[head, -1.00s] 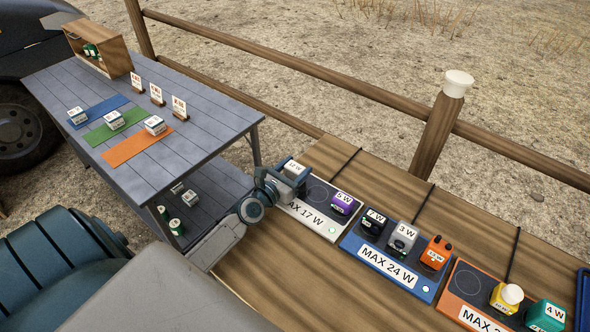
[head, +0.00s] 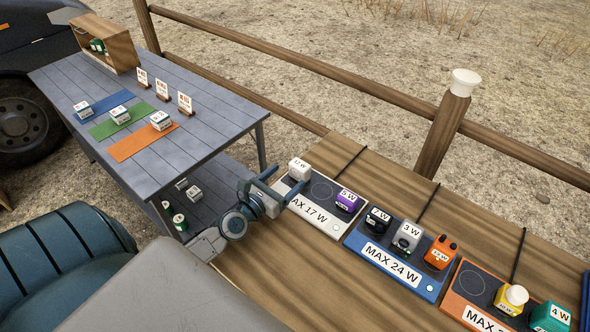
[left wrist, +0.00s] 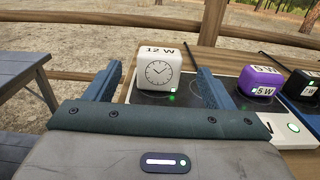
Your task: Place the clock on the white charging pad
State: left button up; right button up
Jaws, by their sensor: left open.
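The clock is a white cube marked 12 W (head: 299,169). It stands upright on the white charging pad (head: 336,228), labelled "MAX 17 W", at that pad's left end. In the left wrist view the clock (left wrist: 158,70) shows its dial and a small green light. A purple 5 W device (head: 347,200) stands on the same pad, with an empty ring between them. My left gripper (head: 272,186) is open and empty, just in front of the clock and apart from it. In the left wrist view its fingers (left wrist: 155,88) stand either side of the clock. My right gripper is not in view.
A blue pad (head: 385,262) marked "MAX 24 W" holds 7 W, 3 W and orange devices. An orange pad (head: 467,281) holds yellow and teal devices and has an empty ring. The grey table (head: 185,100) at left carries mats, boxes and signs. A wooden fence runs behind.

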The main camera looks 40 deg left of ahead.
pick_arm(q)
jog(key=shift+s+a+b, duration=0.2)
jog(key=shift+s+b, duration=0.3)
jog(key=shift+s, duration=1.95)
